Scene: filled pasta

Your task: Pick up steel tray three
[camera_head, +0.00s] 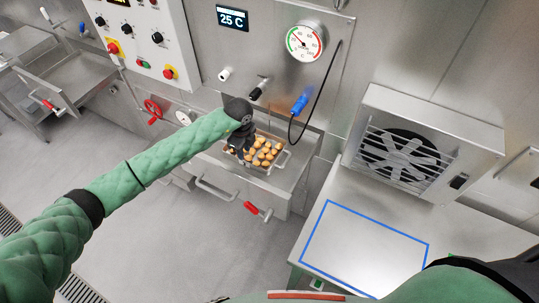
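A small steel tray (284,157) holding several golden-brown filled pasta pieces (265,153) sits in the steel basin of the machine, at the middle of the head view. I cannot read any number on it. My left arm reaches in from the left, and my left gripper (241,152) points down at the tray's left end. The dark wrist hides most of the fingers and that end of the tray. I cannot tell whether the fingers touch or hold it. My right arm shows only at the lower right edge; its gripper is out of view.
A machine panel with a 25 C display (233,18), a round gauge (306,41) and a blue-handled probe (299,104) stands behind the basin. A fan unit (421,143) stands on the right counter. A blue outlined rectangle (364,217) there is empty.

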